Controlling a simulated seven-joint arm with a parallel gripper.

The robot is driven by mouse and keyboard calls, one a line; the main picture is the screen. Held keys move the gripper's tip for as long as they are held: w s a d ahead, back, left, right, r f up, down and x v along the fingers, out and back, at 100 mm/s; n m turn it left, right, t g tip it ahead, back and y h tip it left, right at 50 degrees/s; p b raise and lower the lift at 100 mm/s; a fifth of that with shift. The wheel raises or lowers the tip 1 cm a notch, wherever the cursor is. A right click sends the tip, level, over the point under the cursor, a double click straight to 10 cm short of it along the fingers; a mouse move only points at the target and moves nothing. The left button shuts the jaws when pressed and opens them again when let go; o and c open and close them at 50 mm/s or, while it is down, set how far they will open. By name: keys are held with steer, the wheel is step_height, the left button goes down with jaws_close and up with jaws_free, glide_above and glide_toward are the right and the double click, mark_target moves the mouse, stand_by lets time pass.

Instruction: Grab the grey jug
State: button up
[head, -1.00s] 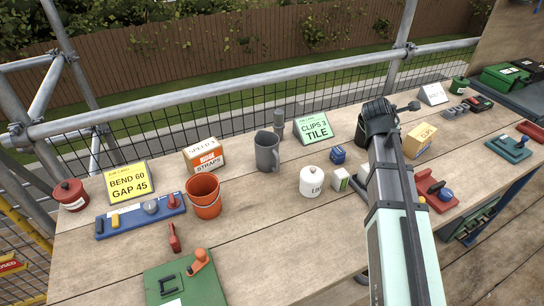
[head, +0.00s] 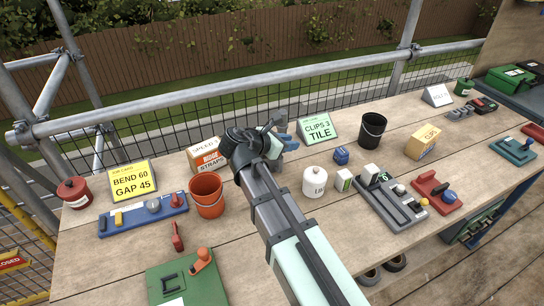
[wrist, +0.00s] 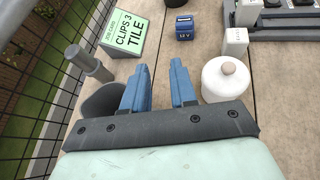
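The grey jug (wrist: 98,101) shows as a dark grey rounded shape at the left of the wrist view, beside and partly hidden by my left finger and the gripper body. In the head view my arm and gripper cover most or all of it. My gripper (wrist: 162,68) has two blue fingers set apart, with bare wood between them, and is empty. In the head view my gripper (head: 283,140) is over the back middle of the bench. I cannot tell whether a finger touches the jug.
A white lidded pot (wrist: 226,80) is close right of the fingers. The green sign (head: 317,128), black bucket (head: 371,132) and orange bucket (head: 206,195) stand around.

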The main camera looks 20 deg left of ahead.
mark_target(281, 162)
steer(key=s+a, duration=0.4)
steer(key=s, duration=0.1)
steer(key=shift+n+t, duration=0.3)
steer(key=shift+t, duration=0.1)
steer(key=shift+f, duration=3.2)
steer(key=x, duration=0.5)
steer(key=shift+d, duration=0.1)
jaws_close()
